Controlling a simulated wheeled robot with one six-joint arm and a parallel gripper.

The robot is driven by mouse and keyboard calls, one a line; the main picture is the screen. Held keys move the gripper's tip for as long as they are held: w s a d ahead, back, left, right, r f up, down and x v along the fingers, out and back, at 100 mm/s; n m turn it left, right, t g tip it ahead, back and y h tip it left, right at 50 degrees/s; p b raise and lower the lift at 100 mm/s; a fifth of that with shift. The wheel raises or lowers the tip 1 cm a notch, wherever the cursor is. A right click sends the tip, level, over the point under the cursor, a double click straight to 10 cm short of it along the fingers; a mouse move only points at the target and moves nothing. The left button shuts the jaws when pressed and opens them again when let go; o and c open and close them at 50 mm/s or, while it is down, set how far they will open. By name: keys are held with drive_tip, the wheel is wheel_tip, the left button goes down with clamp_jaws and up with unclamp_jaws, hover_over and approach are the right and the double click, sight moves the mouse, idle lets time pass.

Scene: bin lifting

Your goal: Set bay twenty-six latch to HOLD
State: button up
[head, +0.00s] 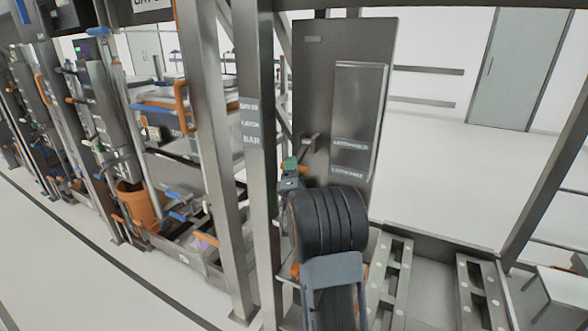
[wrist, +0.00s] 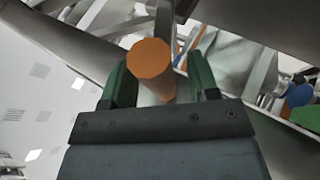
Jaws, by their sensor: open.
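An orange knob or handle end (wrist: 151,58), faceted and seen nearly end-on, sits between the two green fingers of my gripper (wrist: 157,78) in the wrist view. My gripper is open, with a gap visible on each side of the knob. In the head view, my gripper (head: 290,166) is beside the grey upright post, in front of the dark panel (head: 312,75). A bit of orange (head: 302,170) shows beside its green finger. My arm hides most of the latch area. The post carries small labels (head: 250,122); one seems to read LATCH. I cannot read the latch's setting.
Metal uprights (head: 215,150) stand close left of my arm. Shelving with an orange bucket (head: 138,205) and other parts fills the left. Low slotted rails (head: 390,285) lie at lower right. Open floor (head: 460,190) is to the right, before a grey door (head: 508,70).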

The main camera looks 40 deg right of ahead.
clamp_jaws()
idle(0.5)
